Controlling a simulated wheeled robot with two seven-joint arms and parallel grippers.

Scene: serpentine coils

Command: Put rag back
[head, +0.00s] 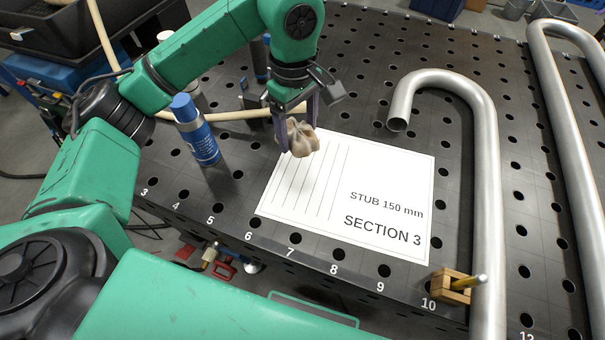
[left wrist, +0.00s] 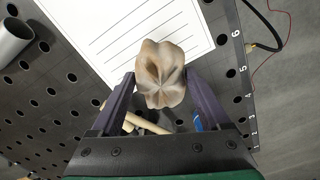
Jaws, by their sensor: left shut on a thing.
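The rag (head: 302,138) is a crumpled beige-brown bundle. My left gripper (head: 297,122) is shut on it and holds it over the upper left part of the white sheet marked "SECTION 3" (head: 385,180). In the left wrist view the rag (left wrist: 160,74) sits between the two dark fingers of the left gripper (left wrist: 160,82), with the striped side of the sheet (left wrist: 120,30) behind it. I cannot tell how high the rag is above the sheet. My right gripper shows in neither view.
A blue spray can (head: 196,132) stands left of the sheet on the perforated black table (head: 330,60). A bent steel tube (head: 487,150) lies to the right. A beige hose (head: 235,115) runs behind the can.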

